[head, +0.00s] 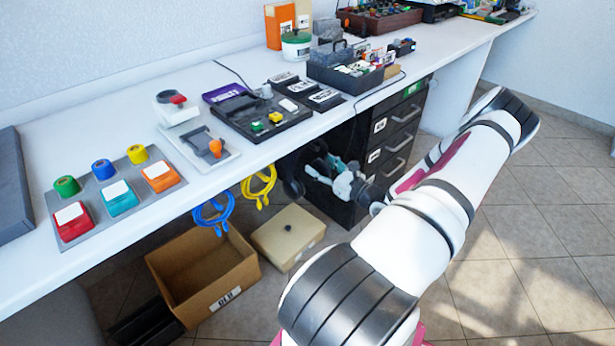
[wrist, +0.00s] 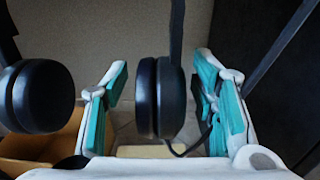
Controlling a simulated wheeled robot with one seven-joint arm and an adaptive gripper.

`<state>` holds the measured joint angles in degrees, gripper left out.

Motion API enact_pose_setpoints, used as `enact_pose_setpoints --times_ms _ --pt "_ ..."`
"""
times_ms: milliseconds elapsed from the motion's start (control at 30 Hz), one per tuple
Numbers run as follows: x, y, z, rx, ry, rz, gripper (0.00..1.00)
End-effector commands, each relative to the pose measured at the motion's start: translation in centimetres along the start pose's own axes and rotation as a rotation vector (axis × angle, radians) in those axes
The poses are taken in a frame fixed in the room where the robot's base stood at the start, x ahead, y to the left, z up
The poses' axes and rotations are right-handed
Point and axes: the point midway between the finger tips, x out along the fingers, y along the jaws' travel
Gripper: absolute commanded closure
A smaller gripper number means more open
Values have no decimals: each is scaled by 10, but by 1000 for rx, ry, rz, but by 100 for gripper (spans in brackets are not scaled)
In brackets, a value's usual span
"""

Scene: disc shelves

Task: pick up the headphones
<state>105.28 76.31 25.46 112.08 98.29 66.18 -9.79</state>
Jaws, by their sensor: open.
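The black headphones hang under the front edge of the white table, with part of them showing in the head view (head: 293,182). In the wrist view, one ear cup (wrist: 160,98) appears between the teal pads of my gripper (wrist: 161,66), with a gap on both sides. The other ear cup (wrist: 40,96) is at the left, outside the left finger. The headband runs up out of the wrist view. My gripper (head: 322,168) is open and beside the headphones in the head view; the arm's end partly hides that area.
A black drawer cabinet (head: 372,170) stands close behind and right of my gripper. Yellow (head: 259,184) and blue (head: 213,210) cable loops hang to the left. A cardboard box (head: 205,270) and a lidded beige box (head: 288,238) are on the floor below. The table (head: 330,122) is overhead.

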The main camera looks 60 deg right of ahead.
Motion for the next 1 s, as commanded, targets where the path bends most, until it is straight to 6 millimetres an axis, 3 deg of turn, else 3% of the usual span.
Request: enact_pose_setpoints --times_ms 133,367,767,1000 --pt "0 0 0 0 0 0 50" --pt "0 0 0 0 0 0 100" --pt "0 0 4 0 -1 1 100" --pt "0 0 28 -2 -2 2 100"
